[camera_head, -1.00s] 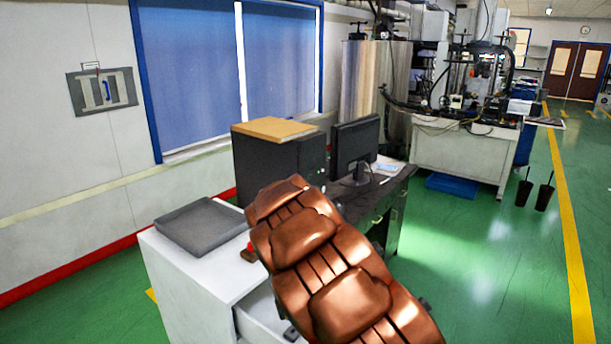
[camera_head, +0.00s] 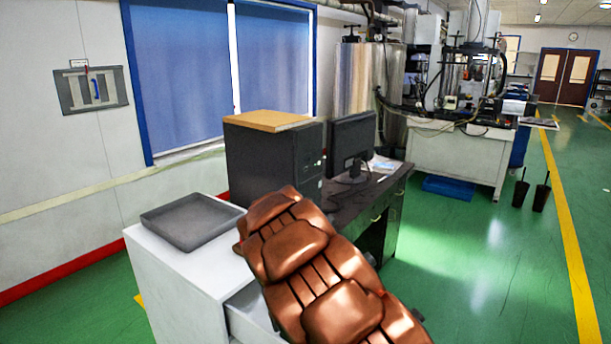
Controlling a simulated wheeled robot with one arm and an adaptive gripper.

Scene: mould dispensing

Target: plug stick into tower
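I cannot make out the stick or the tower in this view. My gripper is not in view. Two dark cup-like containers (camera_head: 521,192) stand on the green floor at the right, each with a thin rod rising from it; they are too small to tell more.
A brown padded chair (camera_head: 305,262) fills the lower middle, before a white cabinet (camera_head: 175,285) with a grey tray (camera_head: 190,221) on top. Behind are a black computer case (camera_head: 272,165), a monitor (camera_head: 352,142) and a white bench (camera_head: 455,157) with machinery. The floor at right is mostly clear.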

